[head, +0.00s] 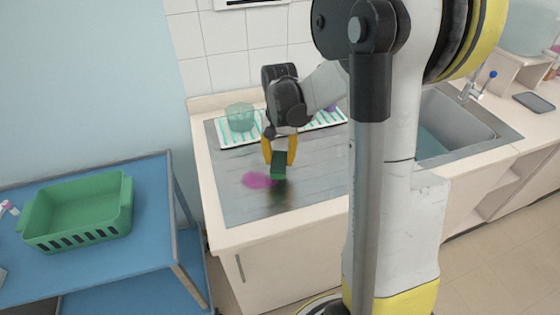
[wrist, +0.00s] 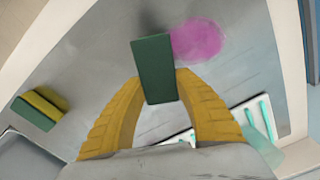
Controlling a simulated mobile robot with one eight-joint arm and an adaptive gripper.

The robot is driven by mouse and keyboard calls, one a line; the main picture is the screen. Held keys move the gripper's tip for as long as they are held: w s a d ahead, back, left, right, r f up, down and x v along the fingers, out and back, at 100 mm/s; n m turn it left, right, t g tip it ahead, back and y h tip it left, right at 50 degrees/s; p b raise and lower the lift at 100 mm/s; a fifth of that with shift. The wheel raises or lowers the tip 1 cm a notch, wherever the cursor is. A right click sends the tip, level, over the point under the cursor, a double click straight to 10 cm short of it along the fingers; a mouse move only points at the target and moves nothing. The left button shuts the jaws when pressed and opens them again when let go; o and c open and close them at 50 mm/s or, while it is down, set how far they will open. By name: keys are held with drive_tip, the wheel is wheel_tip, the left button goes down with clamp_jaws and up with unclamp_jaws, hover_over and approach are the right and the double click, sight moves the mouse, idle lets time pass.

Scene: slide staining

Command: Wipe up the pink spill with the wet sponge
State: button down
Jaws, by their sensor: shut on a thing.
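The pink spill (head: 257,180) is a magenta patch on the grey metal worktop; it also shows in the wrist view (wrist: 197,40). My gripper (head: 279,152) has yellow fingers pointing down over the worktop, shut on a dark green sponge (head: 279,166). In the wrist view the sponge (wrist: 154,68) extends beyond the fingertips, and its edge borders the spill. In the head view the sponge is just right of the spill. I cannot tell whether it touches the surface. A second green and yellow sponge (wrist: 40,107) lies on the worktop in the wrist view.
A teal glass beaker (head: 240,117) stands on a striped mat (head: 228,139) at the back of the worktop. A sink (head: 462,122) is at the right. A green basket (head: 78,210) sits on a blue cart (head: 150,190) at the left. The worktop's front is clear.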

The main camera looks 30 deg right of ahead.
drive_tip(key=shift+r+p, duration=1.45)
drive_tip(key=shift+r, duration=0.9)
drive_tip(key=shift+d+f+b, duration=0.1)
drive_tip(key=shift+b, duration=0.2)
